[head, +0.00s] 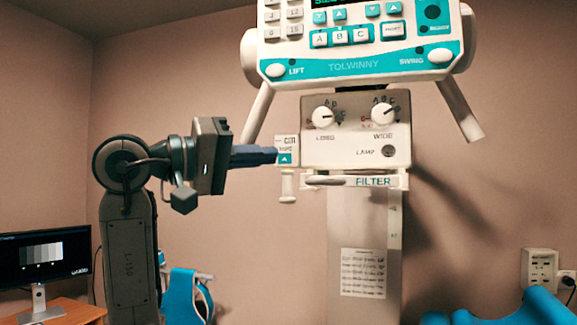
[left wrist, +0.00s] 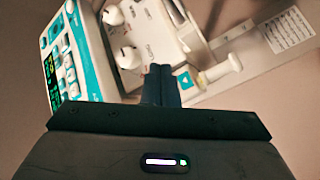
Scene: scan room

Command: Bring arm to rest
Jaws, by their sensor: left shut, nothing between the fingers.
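My left arm rises from the lower left in the head view. Its gripper (head: 262,155) points right, shut and empty, with its fingertips close to the left side of the white collimator box (head: 355,155). In the left wrist view the shut fingers (left wrist: 161,72) lie in front of the box's lower edge, near a small teal-marked block (left wrist: 188,80) with a white handle. I cannot tell whether the tips touch it. My right gripper is not in view.
A monitor (head: 42,258) stands on a wooden desk (head: 70,313) at lower left. A teal chair (head: 186,297) is behind my arm. A wall socket plate (head: 538,268) is at right.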

